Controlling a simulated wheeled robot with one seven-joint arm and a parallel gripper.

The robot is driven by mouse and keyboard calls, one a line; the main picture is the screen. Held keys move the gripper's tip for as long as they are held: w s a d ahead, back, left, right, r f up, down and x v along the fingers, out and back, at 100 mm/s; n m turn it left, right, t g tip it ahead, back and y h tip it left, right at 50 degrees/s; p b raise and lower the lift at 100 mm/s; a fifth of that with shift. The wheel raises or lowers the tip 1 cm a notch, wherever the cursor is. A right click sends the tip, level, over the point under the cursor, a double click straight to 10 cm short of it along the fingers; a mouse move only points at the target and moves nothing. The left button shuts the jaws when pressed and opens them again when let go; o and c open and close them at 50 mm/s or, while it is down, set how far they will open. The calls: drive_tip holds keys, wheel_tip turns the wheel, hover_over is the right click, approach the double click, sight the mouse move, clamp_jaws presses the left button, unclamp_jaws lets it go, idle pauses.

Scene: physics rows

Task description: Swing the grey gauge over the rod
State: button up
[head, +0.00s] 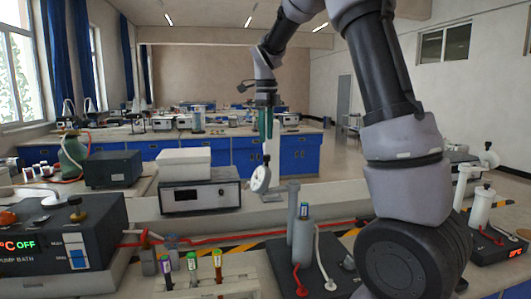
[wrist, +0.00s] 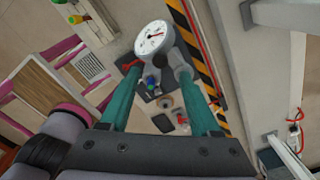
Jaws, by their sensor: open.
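The gauge (head: 260,178) has a round white dial face and a grey body. In the head view it is below my gripper (head: 266,134), near a pale upright piece behind it. In the wrist view the gauge (wrist: 154,37) is just beyond the fingertips, with a grey stem running down from it on the right. My gripper (wrist: 158,74) has two green fingers, spread apart with nothing clearly held between them. Grey upright posts (head: 293,210) stand on a dark base plate (head: 315,268) right of the gauge; I cannot tell which is the rod.
A rack with several capped tubes (head: 217,262) stands on the near bench. A pump bath (head: 75,240) is at the left, and a grey instrument box (head: 200,194) sits behind. Red tubing and yellow-black tape cross the bench.

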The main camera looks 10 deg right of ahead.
wheel_tip(320, 180, down, 6)
drive_tip(key=shift+f, duration=0.2)
drive_tip(key=shift+c, duration=0.3)
clamp_jaws()
drive_tip(key=shift+r, duration=0.1)
idle(1.1)
